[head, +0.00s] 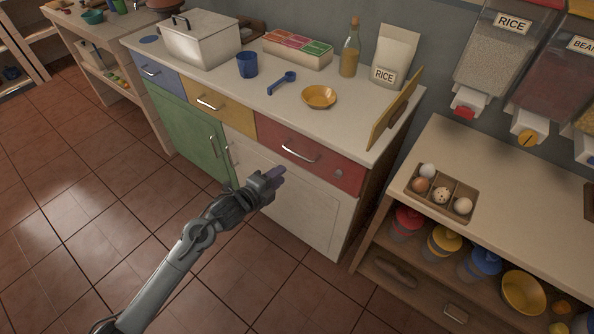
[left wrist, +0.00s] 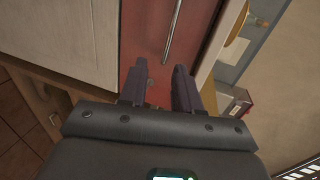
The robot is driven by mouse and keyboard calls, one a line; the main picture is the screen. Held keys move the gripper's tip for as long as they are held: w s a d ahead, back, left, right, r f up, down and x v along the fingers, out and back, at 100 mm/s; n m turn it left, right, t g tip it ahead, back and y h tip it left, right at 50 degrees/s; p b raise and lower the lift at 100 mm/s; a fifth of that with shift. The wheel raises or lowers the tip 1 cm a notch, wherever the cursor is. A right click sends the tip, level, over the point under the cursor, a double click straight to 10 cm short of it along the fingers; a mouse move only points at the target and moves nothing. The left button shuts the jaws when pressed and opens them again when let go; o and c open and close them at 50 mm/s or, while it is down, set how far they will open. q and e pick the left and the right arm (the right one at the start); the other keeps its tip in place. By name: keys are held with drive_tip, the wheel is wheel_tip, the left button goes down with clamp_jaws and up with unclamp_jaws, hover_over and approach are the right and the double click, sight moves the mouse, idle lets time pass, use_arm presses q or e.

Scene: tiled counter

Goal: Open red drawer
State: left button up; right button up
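The red drawer (head: 312,157) is at the right end of the counter's drawer row, and its front looks flush with the cabinet. Its silver bar handle (head: 300,154) runs across the upper middle of the front. My left gripper (head: 279,175) is in front of the cabinet, below and left of that handle. In the left wrist view, the gripper's two dark fingers (left wrist: 162,85) are apart with nothing between them. The red drawer front (left wrist: 150,42) and its handle (left wrist: 174,30) are ahead, beyond the fingertips and apart from them. My right gripper is not in view.
A blue drawer (head: 158,74) and a yellow drawer (head: 207,102) are to the left, with a green door (head: 190,130) below. On the countertop are a yellow bowl (head: 319,97) and a leaning wooden board (head: 396,110). Eggs in a tray (head: 441,193) are on the right shelf. The floor in front is clear.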

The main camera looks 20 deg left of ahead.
sight(300, 156)
use_arm(q)
drive_tip(key=shift+t, duration=0.3)
drive_tip(key=b+x, duration=0.1)
drive_tip(key=x, duration=0.3)
drive_tip(key=b+x, duration=0.2)
drive_tip(key=x, duration=0.2)
drive_tip(key=b+x, duration=0.1)
drive_tip(key=x, duration=0.3)
drive_tip(key=shift+w+a+r, duration=0.15)
drive_tip(key=shift+a+r, duration=0.05)
drive_tip(key=shift+r, duration=0.2)
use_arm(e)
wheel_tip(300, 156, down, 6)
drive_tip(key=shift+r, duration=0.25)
use_arm(q)
drive_tip(key=shift+c, duration=0.3)
clamp_jaws()
